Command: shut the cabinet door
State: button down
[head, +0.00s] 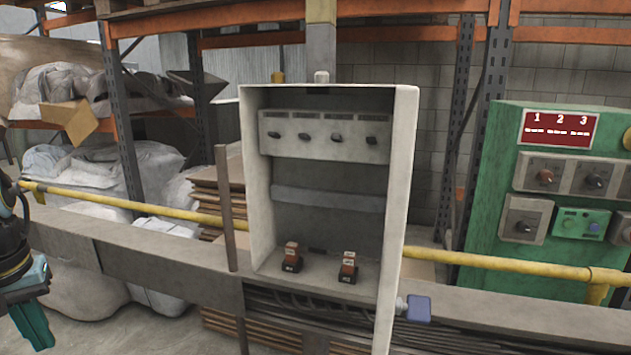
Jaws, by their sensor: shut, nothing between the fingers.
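The cabinet (262,180) is a pale grey-white box in the middle of the head view, with its front open to me. Its door (397,215) appears to be the narrow pale panel along the right side, swung out towards me and seen nearly edge-on. A blue-grey handle block (418,308) sticks out to the right near its bottom. My gripper (38,330) is at the lower left edge, with teal fingers pointing down, shut and empty. It is well left of the cabinet and touches neither cabinet nor door. Part of my arm is cut off by the frame.
Inside the cabinet are a knob panel (325,137) and two small red-brown switches (291,257). A thin brown post (225,208) stands just left of it. A yellow pipe (130,204) and grey beam (150,265) run across behind. A green control panel (495,220) stands right.

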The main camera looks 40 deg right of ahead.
aim_at(408, 97)
jog(key=k+l+z, duration=0.5)
jog(key=k+l, duration=0.45)
jog(key=l, duration=0.1)
